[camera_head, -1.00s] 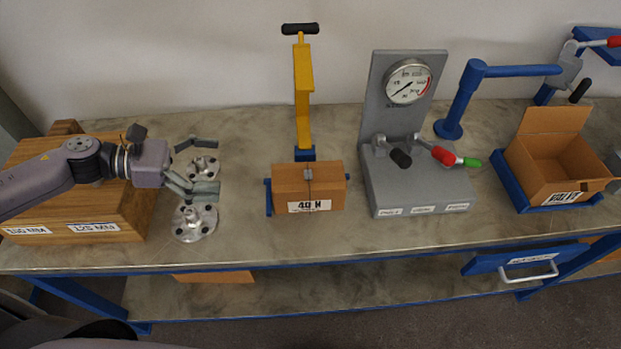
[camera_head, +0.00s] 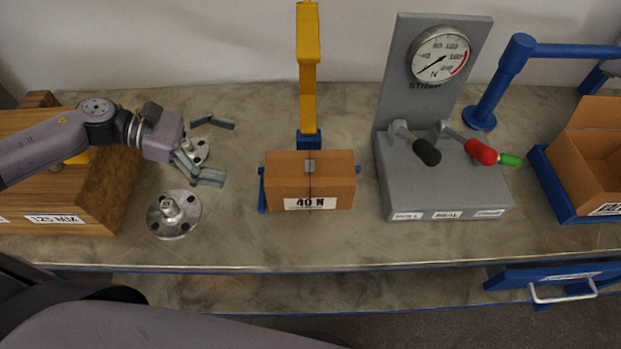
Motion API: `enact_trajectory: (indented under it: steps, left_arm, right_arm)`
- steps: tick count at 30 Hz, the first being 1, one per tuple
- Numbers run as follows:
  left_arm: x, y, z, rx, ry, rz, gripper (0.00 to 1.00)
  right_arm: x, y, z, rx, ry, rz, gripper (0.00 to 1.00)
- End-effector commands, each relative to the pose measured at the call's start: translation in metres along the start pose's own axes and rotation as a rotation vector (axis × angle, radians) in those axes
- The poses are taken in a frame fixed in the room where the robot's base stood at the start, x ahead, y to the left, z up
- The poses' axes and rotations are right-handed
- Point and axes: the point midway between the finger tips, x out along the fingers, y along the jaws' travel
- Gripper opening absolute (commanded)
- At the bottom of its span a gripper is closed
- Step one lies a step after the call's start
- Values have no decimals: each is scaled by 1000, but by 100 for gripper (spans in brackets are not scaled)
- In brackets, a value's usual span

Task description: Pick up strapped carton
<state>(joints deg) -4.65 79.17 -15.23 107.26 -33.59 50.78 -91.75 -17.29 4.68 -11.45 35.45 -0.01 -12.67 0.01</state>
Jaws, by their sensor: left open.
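The strapped carton (camera_head: 281,197) is a small brown box with a dark strap around its middle and a "40 N" label on its front. It sits upright on the bench, between blue side posts. My right gripper is not in view.
A yellow upright (camera_head: 308,95) stands just behind the carton. A grey gauge stand (camera_head: 440,185) with levers is to the right, and an open carton (camera_head: 590,150) in a blue tray is beyond. The bench front is clear.

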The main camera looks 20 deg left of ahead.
Motion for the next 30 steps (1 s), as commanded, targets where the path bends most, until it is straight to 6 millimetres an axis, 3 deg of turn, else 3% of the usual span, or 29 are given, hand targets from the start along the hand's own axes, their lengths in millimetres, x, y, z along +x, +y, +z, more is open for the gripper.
enact_trajectory:
  steps: [12,20,27,30]
  left_arm:
    - [82,0,7,1,-6,-2,98]
    - [105,0,4,1,-2,0,98]
    - [135,-3,12,0,-4,-1,98]
    - [148,-2,8,-1,-3,0,98]
  right_arm:
    - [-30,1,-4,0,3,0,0]
    - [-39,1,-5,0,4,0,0]
    - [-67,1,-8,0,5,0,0]
    - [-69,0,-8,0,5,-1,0]
